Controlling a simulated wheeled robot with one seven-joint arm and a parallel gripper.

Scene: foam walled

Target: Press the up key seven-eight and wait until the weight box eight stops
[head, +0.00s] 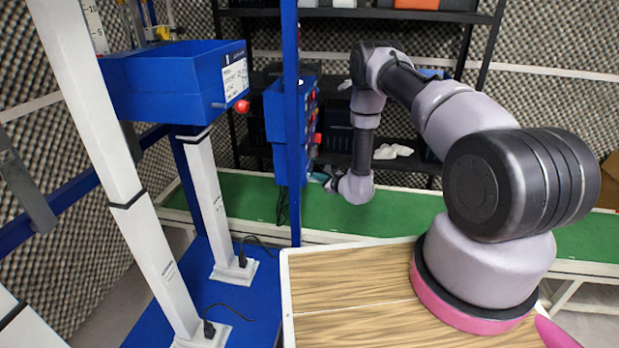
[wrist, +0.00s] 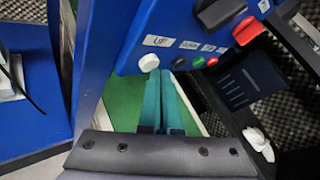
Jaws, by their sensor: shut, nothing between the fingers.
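A blue control box (head: 275,115) is fixed to a blue upright post, with red buttons on its right side. In the wrist view its panel (wrist: 185,30) fills the top, with a white round key (wrist: 149,62) under a label reading UP. My gripper (wrist: 166,75) is shut and empty, its teal fingers together just below and right of the white key. I cannot tell whether the fingertips touch the panel. In the head view my gripper (head: 328,180) is partly hidden beside the post. A larger blue box (head: 180,80) hangs between white columns; I cannot read a number on it.
More keys sit right of the white one, including a small red key (wrist: 212,62) and a big red button (wrist: 248,30). The blue post (head: 291,130) stands close to my gripper. A green conveyor (head: 400,208) runs behind, and a wooden-topped table (head: 345,285) is in front.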

